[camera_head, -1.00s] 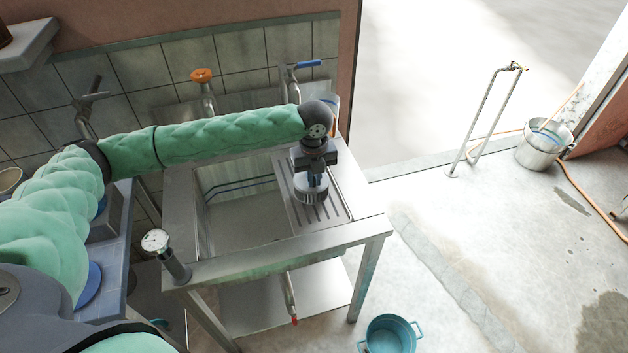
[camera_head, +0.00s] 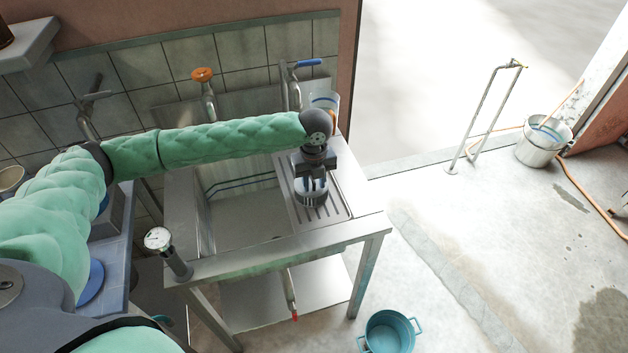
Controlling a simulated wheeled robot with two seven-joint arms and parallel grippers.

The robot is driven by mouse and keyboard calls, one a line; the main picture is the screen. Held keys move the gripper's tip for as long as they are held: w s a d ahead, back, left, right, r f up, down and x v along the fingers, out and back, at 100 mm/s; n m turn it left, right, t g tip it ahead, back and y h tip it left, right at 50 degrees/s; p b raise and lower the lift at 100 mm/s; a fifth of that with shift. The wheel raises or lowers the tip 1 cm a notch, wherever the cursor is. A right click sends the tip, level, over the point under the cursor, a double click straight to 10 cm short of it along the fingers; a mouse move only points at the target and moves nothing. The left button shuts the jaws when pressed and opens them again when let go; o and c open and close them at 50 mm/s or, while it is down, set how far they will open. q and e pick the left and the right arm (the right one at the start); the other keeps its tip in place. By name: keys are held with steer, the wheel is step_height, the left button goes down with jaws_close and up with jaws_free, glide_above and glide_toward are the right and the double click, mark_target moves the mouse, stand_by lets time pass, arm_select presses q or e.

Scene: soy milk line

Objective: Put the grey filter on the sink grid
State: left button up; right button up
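The grey filter (camera_head: 311,199) is a small round piece at the right part of the sink, over the ribbed sink grid (camera_head: 336,207). It is upright and looks to be on or just above the grid; I cannot tell if it touches. My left gripper (camera_head: 312,183) points down right at the filter, with its fingers at the filter's top. The fingers and the filter overlap in the view, so I cannot tell whether they grip it. My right gripper is not in view.
The open sink basin (camera_head: 248,220) lies left of the grid. Taps (camera_head: 206,92) stand along the tiled wall behind. A clear container (camera_head: 325,100) stands behind the gripper. A blue tub (camera_head: 390,334) is on the floor.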

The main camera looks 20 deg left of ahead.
arm_select(q)
steer(key=shift+r, duration=0.1)
